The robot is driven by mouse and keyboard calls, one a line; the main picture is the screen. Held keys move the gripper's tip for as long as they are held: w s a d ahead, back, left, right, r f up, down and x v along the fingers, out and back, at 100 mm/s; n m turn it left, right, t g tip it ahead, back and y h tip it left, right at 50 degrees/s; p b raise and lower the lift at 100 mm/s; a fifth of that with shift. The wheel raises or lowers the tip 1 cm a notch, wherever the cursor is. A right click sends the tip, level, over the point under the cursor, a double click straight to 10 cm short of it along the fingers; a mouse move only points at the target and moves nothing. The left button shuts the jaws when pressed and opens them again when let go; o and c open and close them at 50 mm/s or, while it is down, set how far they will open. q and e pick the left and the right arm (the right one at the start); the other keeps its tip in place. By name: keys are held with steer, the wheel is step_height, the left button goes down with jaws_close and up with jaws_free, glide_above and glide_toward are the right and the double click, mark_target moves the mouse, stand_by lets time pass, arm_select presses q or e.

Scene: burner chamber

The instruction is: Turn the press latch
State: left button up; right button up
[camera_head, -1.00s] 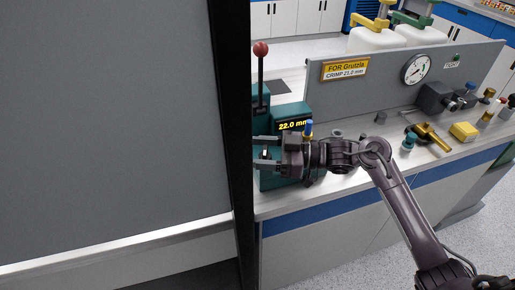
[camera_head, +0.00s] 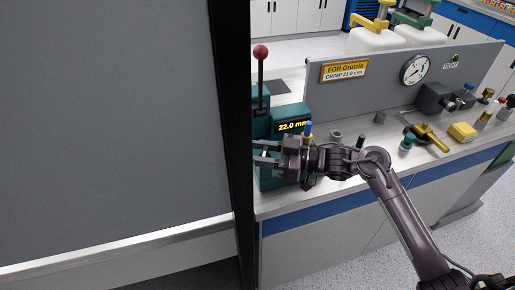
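The teal press (camera_head: 286,117) stands on the bench just right of the dark post. It has a lever with a red knob (camera_head: 261,51) and a yellow display (camera_head: 292,126) reading 22.0 mm. My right gripper (camera_head: 266,153) reaches in from the right and points left across the front of the press. Its two fingers are apart, one above the other, with a gap between them. I cannot make out the latch for certain; the gripper covers part of the press front. A blue-tipped pin (camera_head: 308,129) shows just behind the gripper. My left gripper is not in view.
A large grey panel (camera_head: 110,120) with a black post (camera_head: 238,130) fills the left side, close to the gripper. A grey backboard (camera_head: 400,92) carries a yellow sign (camera_head: 344,71) and a gauge (camera_head: 415,69). Several small parts and a yellow block (camera_head: 462,131) lie on the bench at right.

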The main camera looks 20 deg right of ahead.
steer(key=m+t+h+p, duration=0.2)
steer(key=t, duration=0.1)
steer(key=shift+r+m+t+p, duration=0.3)
steer(key=shift+p, duration=0.1)
steer(key=m+t+h, duration=0.1)
steer(key=m+t+h+p, duration=0.1)
steer(key=h+p, duration=0.1)
steer(key=shift+w+d+f+m+t, duration=0.1)
steer(key=shift+w+d+m+t, duration=0.15)
steer(key=shift+m+t, duration=0.15)
steer(key=m+t+h, duration=0.1)
steer(key=h, duration=0.1)
steer(key=m+t+h+p, duration=0.1)
steer(key=m+h, duration=0.1)
steer(key=h, duration=0.1)
steer(key=shift+w+d+f+t, duration=0.1)
steer(key=shift+w+d+t, duration=0.05)
steer(key=shift+t, duration=0.25)
steer(key=shift+w+d+m+t+h+p, duration=0.1)
steer(key=shift+d+m+t+h+p, duration=0.15)
steer(key=shift+m+h, duration=0.95)
steer(key=shift+d+m+t+h+p, duration=0.1)
steer(key=shift+m+t+h+p, duration=0.15)
steer(key=shift+m+h, duration=0.95)
steer(key=shift+n+h, duration=0.3)
steer(key=shift+h, duration=0.2)
steer(key=o, duration=1)
